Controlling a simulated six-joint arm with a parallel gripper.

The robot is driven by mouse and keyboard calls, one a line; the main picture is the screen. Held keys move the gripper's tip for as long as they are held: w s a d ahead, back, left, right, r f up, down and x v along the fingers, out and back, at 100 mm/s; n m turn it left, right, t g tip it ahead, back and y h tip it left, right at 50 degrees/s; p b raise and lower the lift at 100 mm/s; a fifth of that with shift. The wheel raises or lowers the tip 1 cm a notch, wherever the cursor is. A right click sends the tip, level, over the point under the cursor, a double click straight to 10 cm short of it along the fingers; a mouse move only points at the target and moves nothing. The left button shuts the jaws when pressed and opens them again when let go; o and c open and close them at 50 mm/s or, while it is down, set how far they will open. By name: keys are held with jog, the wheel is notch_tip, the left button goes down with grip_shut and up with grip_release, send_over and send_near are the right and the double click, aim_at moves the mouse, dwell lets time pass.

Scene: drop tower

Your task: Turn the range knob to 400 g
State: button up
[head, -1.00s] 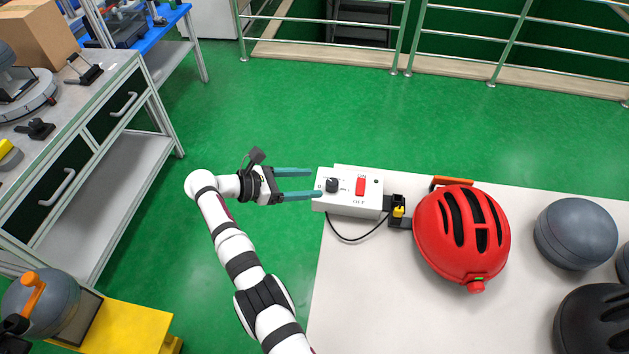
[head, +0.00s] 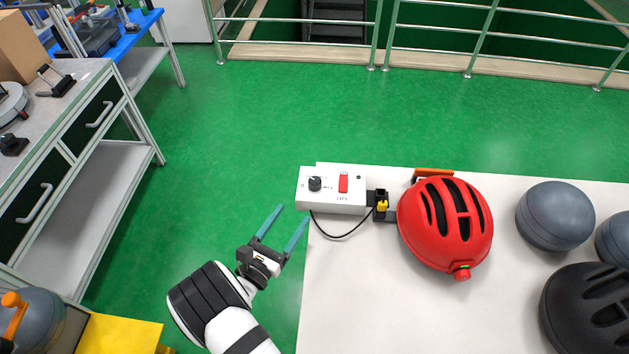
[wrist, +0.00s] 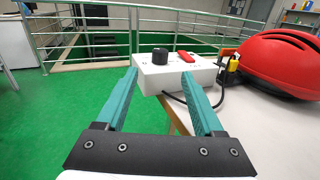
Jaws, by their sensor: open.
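The black range knob (head: 315,184) sits on the top face of a white control box (head: 331,206) at the far left corner of the white table. A red ON/OFF switch (head: 343,183) is to its right. Small markings lie beside the knob but are too small to read. My gripper (head: 286,218) is open and empty, off the table's left edge and nearer than the box. Its teal fingers point toward the box. In the wrist view the knob (wrist: 160,55) shows beyond and between the fingertips (wrist: 168,75), apart from them.
A black cable runs from the box to a black and yellow connector (head: 381,205). A red helmet (head: 446,225) stands to the right, with grey domes (head: 556,216) and a black helmet (head: 590,308) beyond. Green floor (head: 210,180) lies open left of the table (head: 350,300).

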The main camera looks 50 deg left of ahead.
aim_at(312, 186)
jog(key=x, duration=1.2)
jog(key=shift+w, duration=0.2)
jog(key=shift+c, duration=0.2)
grip_shut()
